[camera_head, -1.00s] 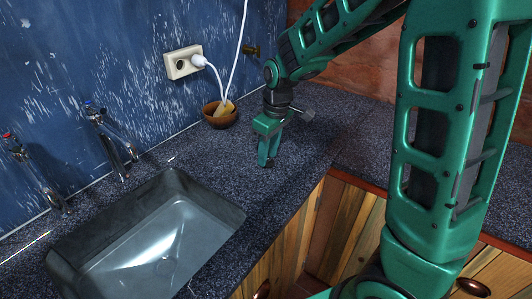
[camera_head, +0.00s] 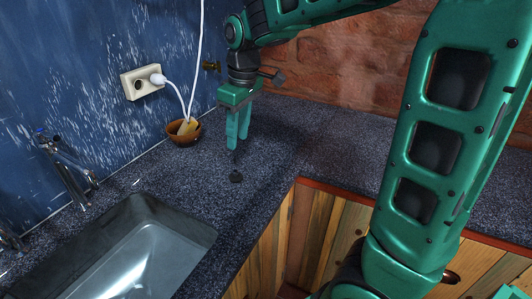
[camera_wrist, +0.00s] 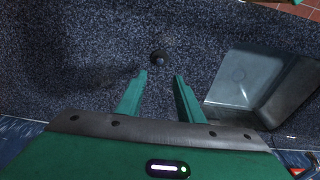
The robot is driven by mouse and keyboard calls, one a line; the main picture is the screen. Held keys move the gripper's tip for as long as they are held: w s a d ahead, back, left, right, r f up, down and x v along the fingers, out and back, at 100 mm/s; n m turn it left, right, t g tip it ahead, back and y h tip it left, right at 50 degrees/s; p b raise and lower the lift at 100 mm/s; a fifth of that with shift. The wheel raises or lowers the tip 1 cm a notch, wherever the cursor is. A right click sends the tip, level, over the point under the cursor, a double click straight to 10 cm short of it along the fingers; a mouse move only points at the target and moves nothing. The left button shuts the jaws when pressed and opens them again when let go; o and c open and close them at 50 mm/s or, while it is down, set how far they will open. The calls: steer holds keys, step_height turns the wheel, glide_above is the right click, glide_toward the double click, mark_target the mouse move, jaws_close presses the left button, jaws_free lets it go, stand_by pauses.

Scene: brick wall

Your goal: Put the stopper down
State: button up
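The stopper (camera_head: 236,177) is a small dark round piece lying on the speckled countertop, to the right of the sink (camera_head: 204,233). It also shows in the wrist view (camera_wrist: 159,57), just beyond the fingertips and in line with the gap between them. My gripper (camera_head: 238,143) is above the stopper and apart from it, pointing down. In the wrist view my gripper (camera_wrist: 160,77) has its two green fingers spread with nothing between them. The sink shows on the right of the wrist view (camera_wrist: 210,80).
A brown bowl (camera_head: 173,138) with a pale item in it stands by the blue wall. A white plug and cord run from the socket (camera_head: 136,86) above it. A tap (camera_head: 72,170) stands behind the sink. The countertop (camera_head: 300,125) right of my gripper is clear.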

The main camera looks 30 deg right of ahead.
steer(key=s+d+f+m, duration=0.2)
steer(key=s+d+m, duration=0.2)
steer(key=s, duration=0.5)
steer(key=s+d+f+m+g, duration=0.1)
steer(key=s+d+m, duration=0.3)
steer(key=s, duration=0.5)
steer(key=s+d+f+m, duration=0.3)
steer(key=s+d+m, duration=0.2)
steer(key=s+d, duration=0.3)
steer(key=shift+s+f+g+h, duration=0.25)
steer(key=shift+s+g+h, duration=0.05)
steer(key=shift+s, duration=0.65)
steer(key=shift+d, duration=0.1)
steer(key=shift+w+f, duration=0.25)
steer(key=shift+w, duration=0.4)
stand_by(3.7)
